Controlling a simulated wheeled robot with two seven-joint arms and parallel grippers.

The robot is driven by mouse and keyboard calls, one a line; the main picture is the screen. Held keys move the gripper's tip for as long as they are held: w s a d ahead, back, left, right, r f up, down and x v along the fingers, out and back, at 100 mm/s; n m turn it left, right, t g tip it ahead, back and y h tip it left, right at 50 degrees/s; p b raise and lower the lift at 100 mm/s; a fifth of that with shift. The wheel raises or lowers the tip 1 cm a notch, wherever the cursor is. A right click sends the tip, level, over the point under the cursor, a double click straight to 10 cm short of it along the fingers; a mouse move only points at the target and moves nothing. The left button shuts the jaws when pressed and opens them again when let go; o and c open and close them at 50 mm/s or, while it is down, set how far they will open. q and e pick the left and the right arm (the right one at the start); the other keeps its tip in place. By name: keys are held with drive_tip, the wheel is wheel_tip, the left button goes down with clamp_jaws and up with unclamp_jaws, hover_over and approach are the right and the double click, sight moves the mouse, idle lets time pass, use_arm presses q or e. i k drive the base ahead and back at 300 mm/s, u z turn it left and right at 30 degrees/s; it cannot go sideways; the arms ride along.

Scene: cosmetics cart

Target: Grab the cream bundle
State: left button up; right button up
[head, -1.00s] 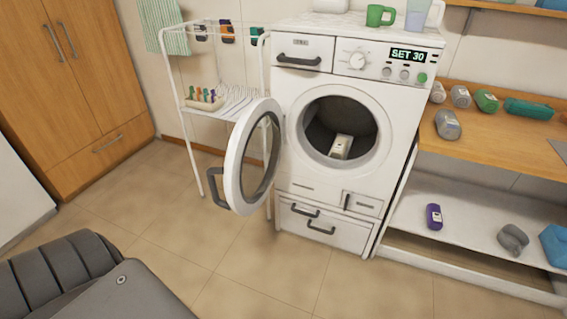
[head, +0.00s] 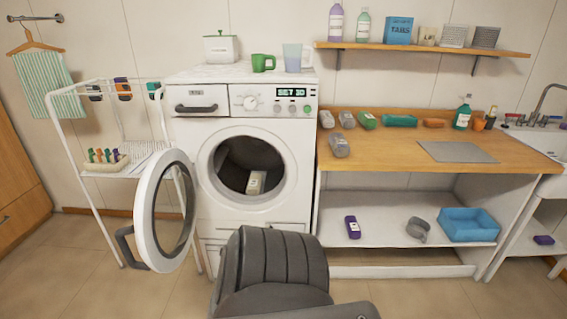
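The cream bundle (head: 256,182) is a small cream roll with a pale label. It lies inside the dark drum of the white washing machine (head: 215,136), low in the round opening. The machine's round door (head: 143,213) stands open to the left. Neither gripper shows in the head view, so I cannot see whether they are open or shut. A dark grey segmented part of mine rises at the bottom centre, in front of the machine's lower front.
A wooden counter (head: 385,156) at the right holds several rolled bundles, a grey mat (head: 457,152) and bottles. Under it, a shelf (head: 380,235) carries a purple bundle (head: 352,227), a grey one (head: 418,229) and a blue bin (head: 468,224). A white drying rack (head: 72,170) stands left.

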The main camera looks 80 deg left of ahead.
sight(254, 186)
drive_tip(key=z, duration=0.35)
drive_tip(key=k, duration=2.05)
drive_tip(key=u, duration=2.55)
